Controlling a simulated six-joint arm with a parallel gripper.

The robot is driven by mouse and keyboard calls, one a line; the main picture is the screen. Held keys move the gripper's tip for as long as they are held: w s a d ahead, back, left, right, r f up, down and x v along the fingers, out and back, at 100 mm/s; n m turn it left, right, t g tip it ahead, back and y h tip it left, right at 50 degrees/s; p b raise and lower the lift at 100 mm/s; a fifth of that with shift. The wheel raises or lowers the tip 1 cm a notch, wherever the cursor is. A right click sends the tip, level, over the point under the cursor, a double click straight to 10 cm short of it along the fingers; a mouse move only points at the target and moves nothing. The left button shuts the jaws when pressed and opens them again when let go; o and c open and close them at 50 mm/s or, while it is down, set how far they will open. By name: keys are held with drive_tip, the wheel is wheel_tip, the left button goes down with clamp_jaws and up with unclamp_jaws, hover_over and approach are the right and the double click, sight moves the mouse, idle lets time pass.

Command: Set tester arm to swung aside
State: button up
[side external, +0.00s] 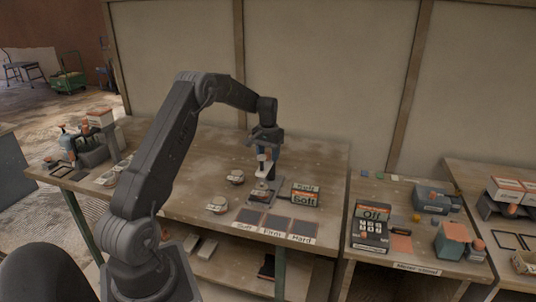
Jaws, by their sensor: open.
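The tester (261,190) stands on the wooden bench in the side external view. It has a dark, low base and a pale upper part with a small orange detail, directly below my gripper. My gripper (264,151) points down over the tester, open. Its fingers are close to the pale upper part; I cannot tell whether they touch it. The tester arm is small and partly hidden by the gripper, so its exact swing position is unclear.
A box marked Soft (305,196) stands to the right. Round pale dishes (217,205) sit to the left.

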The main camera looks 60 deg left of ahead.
clamp_jaws()
idle(0.3)
drive_tip(key=shift+w+d+n, duration=0.1)
drive_tip(key=shift+n, duration=0.2)
drive_tip(key=n, duration=0.2)
drive_tip(key=w+n, duration=0.1)
drive_tip(key=shift+d+n, duration=0.3)
drive_tip(key=shift+n, duration=0.1)
drive_tip(key=shift+w+a+r+n, duration=0.15)
drive_tip(key=shift+w+n, duration=0.6)
drive_tip(key=shift+n, duration=1.5)
drive_tip(key=shift+w+a+f+n, duration=0.15)
drive_tip(key=shift+w+n, duration=0.55)
drive_tip(key=shift+n, duration=1.5)
drive_tip(key=shift+w+a+r+n, duration=0.15)
drive_tip(key=shift+w+n, duration=0.6)
drive_tip(key=shift+n, duration=1.5)
